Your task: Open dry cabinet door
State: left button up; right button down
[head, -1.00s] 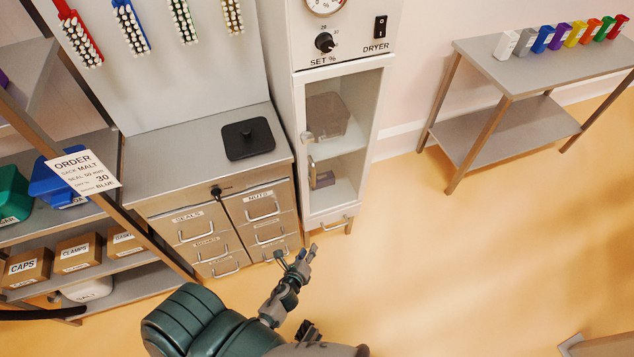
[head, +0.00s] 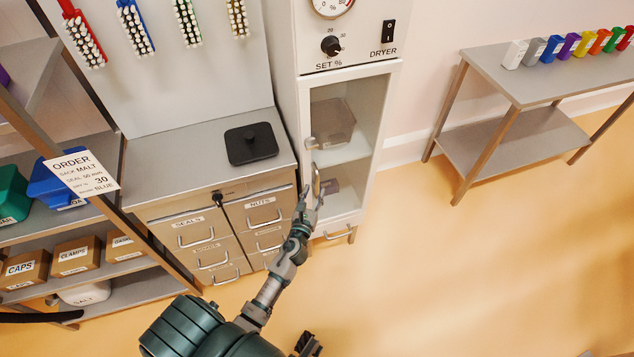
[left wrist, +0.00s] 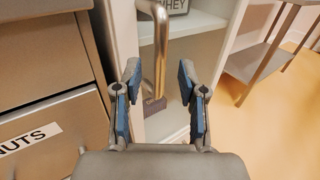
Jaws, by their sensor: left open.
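The dry cabinet (head: 382,115) is a tall white unit with a glass-fronted door, which looks shut. Its upright metal door handle (left wrist: 161,50) is on the door's left side and partly hidden by my gripper in the head view. My left gripper (head: 311,192) is open at the handle. In the left wrist view, the two blue-padded fingers (left wrist: 159,82) stand either side of the handle's lower part, and I see no clear contact. A dark part at the bottom of the head view (head: 308,344) seems to be my right gripper; its jaws cannot be made out.
A clear container (head: 333,123) is inside the cabinet. A metal table (head: 520,80) with coloured holders stands at right. The floor between is clear.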

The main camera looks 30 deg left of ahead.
aim_at(317, 185)
pick_arm(q)
jog(key=shift+x, duration=2.4)
grip_shut()
